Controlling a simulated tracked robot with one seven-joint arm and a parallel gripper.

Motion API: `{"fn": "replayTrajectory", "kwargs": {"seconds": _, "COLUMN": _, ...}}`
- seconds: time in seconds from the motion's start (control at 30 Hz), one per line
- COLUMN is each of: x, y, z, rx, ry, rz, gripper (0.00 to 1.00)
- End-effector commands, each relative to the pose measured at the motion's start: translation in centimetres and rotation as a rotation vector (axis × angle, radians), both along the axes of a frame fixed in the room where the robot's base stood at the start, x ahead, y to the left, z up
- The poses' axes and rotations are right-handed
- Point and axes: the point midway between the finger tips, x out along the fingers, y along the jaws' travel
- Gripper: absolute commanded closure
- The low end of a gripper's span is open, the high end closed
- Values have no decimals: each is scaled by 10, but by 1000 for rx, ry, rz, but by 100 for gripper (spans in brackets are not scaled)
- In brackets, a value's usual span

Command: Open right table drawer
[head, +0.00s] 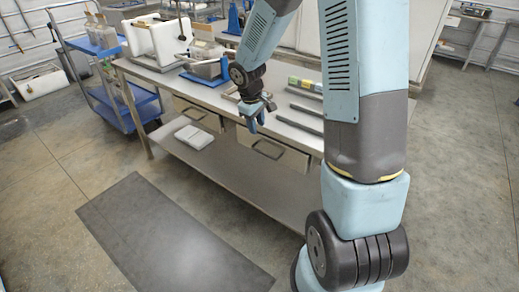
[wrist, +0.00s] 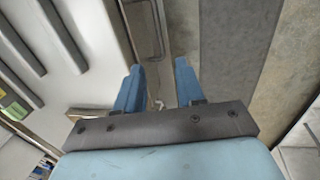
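The right table drawer (head: 285,158) sits under the front edge of the worktable (head: 225,100), with a dark bar handle (head: 268,150) on its pale front. The drawer looks closed. My gripper (head: 257,122) is in front of the table edge, above and slightly left of that handle in the head view. In the wrist view, the two blue fingers of my gripper (wrist: 158,80) are apart with nothing between them. A dark handle (wrist: 156,35), apparently the right drawer's, lies beyond the fingertips, apart from them.
A left drawer (head: 200,112) is beside it. Dark bars (head: 299,121) and small coloured blocks (head: 305,85) lie on the tabletop. A lower shelf (head: 235,170) holds a white item (head: 194,137). A blue cart (head: 110,75) stands left. The floor around the dark mat (head: 170,240) is clear.

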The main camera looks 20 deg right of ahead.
Motion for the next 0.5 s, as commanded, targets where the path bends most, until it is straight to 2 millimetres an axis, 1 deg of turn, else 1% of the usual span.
{"fn": "replayTrajectory", "kwargs": {"seconds": 0.17, "x": 1, "y": -3, "z": -21, "rx": 0, "ry": 4, "rz": 0, "gripper": 62}}
{"fn": "replayTrajectory", "kwargs": {"seconds": 0.5, "x": 8, "y": -12, "z": -76, "rx": 0, "ry": 2, "rz": 1, "gripper": 62}}
